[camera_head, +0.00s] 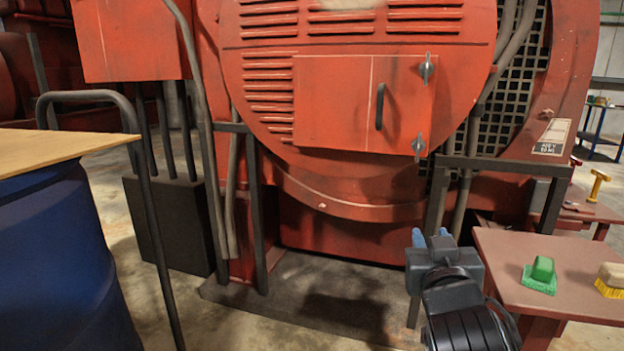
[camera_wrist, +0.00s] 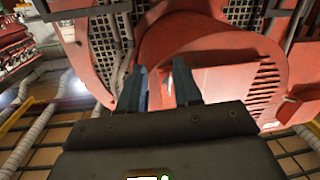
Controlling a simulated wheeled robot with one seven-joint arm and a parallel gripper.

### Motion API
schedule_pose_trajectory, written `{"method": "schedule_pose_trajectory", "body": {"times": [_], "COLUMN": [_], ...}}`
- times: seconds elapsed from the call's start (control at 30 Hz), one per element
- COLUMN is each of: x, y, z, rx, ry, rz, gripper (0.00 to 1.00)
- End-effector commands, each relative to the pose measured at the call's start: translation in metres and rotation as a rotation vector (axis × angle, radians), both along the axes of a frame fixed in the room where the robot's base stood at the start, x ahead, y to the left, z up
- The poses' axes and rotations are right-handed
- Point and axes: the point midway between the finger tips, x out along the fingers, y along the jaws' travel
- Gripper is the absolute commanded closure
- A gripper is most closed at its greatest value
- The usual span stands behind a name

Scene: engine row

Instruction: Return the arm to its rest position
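My gripper (camera_head: 429,238) is at the lower right in the head view, in front of the big red machine (camera_head: 340,195) and left of a reddish side table (camera_head: 550,255). Its blue fingertips point away from the head camera, toward the machine. In the wrist view my gripper (camera_wrist: 160,86) shows two dark blue fingers standing apart with nothing between them. The red machine (camera_wrist: 215,45) fills the view behind them, apparently turned over. Part of my arm shows below the gripper in the head view.
A green brush (camera_head: 540,275) and a yellow-bristled brush (camera_head: 611,280) lie on the side table, close right of my arm. A blue drum (camera_head: 60,260) with a wooden board (camera_head: 50,150) stands at left. Dark rails (camera_head: 150,200) front the machine. Floor between is open.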

Motion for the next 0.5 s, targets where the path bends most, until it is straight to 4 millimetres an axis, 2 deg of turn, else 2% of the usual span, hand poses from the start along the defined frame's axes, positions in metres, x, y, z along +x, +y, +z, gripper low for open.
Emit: {"method": "schedule_pose_trajectory", "body": {"times": [0.03,0.2,0.37,0.5], "x": [-0.016,-0.068,-0.123,-0.175], "y": [-0.004,-0.009,-0.013,-0.015], "z": [-0.016,-0.059,-0.089,-0.107], "rx": [-0.015,-0.043,-0.054,-0.050], "ry": [0.019,0.056,0.088,0.115], "rz": [0.016,0.077,0.129,0.169], "gripper": [0.67,0.67,0.67,0.67]}}
